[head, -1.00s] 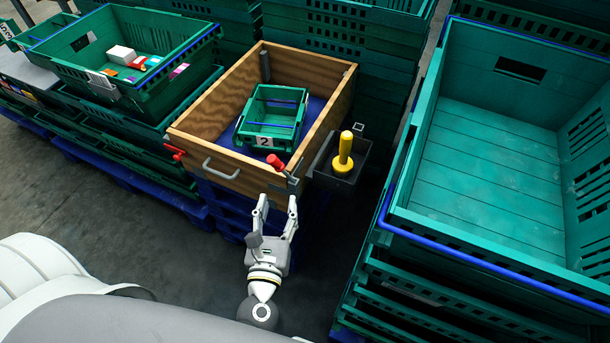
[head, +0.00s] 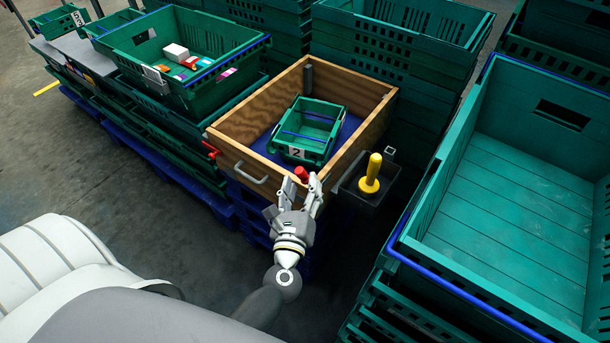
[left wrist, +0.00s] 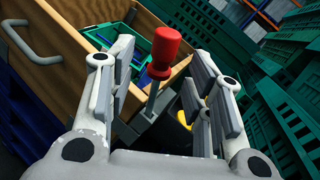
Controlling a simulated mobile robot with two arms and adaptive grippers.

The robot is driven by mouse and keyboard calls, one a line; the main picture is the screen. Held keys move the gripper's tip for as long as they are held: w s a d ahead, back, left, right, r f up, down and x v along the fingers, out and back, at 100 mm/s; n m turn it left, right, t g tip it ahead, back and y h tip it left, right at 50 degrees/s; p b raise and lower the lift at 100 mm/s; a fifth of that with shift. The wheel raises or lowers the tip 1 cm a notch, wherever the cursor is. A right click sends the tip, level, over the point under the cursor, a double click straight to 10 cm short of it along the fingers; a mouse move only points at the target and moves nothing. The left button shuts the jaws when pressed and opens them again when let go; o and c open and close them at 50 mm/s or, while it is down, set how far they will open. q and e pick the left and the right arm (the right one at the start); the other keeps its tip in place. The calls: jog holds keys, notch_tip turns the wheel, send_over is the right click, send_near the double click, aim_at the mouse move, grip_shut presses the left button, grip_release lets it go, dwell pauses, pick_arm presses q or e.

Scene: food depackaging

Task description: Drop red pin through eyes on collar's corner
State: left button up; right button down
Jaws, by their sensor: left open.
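The wooden collar (head: 232,160) has a metal handle on its near side and metal fittings at its corners. A red pin (head: 301,173) is at its near right corner. In the left wrist view the red pin (left wrist: 164,55) shows a red grip above a grey metal shank; whether the shank passes through the eyes is not clear. My left gripper (head: 303,186) is open at this corner. In the left wrist view its fingers (left wrist: 158,72) stand on either side of the pin, with gaps visible. A second red pin (head: 210,150) is at the left corner. My right gripper is not in view.
A small green crate (head: 295,153) marked 2 sits inside the collar. A yellow-handled tool (head: 371,172) stands in a dark holder right of the corner. A large empty teal crate (head: 490,180) is at right; a green crate (head: 190,98) with small packages is at left.

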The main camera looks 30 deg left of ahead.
aim_at(304, 182)
pick_arm(q)
jog(key=x, duration=0.3)
jog(key=shift+w+d+f+p, duration=0.1)
jog(key=shift+w+p, duration=0.05)
jog(key=shift+p, duration=0.15)
grip_shut()
